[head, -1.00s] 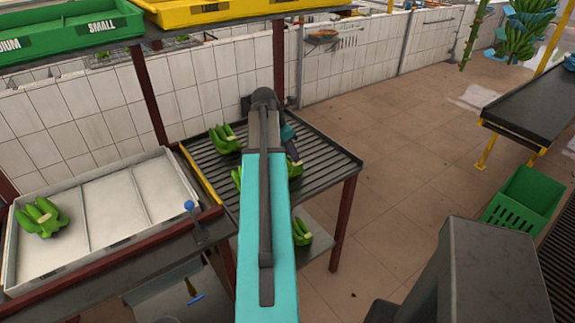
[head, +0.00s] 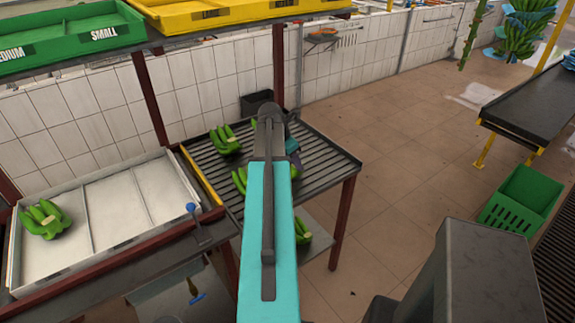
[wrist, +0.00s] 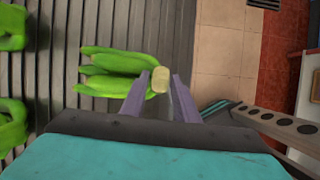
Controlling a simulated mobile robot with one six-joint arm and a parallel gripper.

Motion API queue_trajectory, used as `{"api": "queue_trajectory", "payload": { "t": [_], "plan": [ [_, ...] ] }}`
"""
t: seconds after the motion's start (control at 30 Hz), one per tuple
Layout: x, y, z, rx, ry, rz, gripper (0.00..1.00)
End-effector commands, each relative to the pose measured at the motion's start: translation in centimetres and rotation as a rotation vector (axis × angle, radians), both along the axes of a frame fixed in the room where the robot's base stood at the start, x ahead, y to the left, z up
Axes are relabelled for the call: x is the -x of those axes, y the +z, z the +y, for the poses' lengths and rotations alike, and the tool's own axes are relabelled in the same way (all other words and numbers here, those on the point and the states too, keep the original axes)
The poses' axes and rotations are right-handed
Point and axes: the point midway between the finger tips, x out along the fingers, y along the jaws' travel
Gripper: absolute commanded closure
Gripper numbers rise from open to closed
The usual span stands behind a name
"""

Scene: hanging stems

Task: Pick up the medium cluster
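A green banana cluster (wrist: 115,69) lies on the slatted rack in the wrist view, its pale cut crown (wrist: 160,80) pointing right. My gripper (wrist: 158,88) is open, its two purple fingers apart on either side of the crown. I cannot tell whether they touch it. In the head view my arm hides most of the gripper (head: 293,150) and the cluster by it. Other clusters on the rack show at the left (head: 225,140) and beside my arm (head: 239,180). No label shows which cluster is medium.
The slatted rack (head: 325,160) has a metal rim. A white divided tray (head: 110,210) at the left holds another cluster (head: 44,219). One more cluster (head: 302,232) lies on the lower shelf. Green (head: 70,40) and yellow (head: 230,10) bins stand above.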

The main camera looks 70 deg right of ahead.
Motion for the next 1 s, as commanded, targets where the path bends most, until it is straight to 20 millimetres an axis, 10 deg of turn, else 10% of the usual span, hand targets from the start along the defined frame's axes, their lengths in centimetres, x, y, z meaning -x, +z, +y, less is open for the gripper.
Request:
{"api": "queue_trajectory", "payload": {
  "t": [0.63, 0.8, 1.0],
  "plan": [
    [0.01, -0.29, -0.09, 0.0, 0.001, 0.0, 0.72],
    [-0.01, -0.29, -0.07, 0.0, 0.001, 0.0, 0.99],
    [-0.04, -0.14, -0.15, 0.005, 0.002, -0.001, 1.0]
  ]
}}
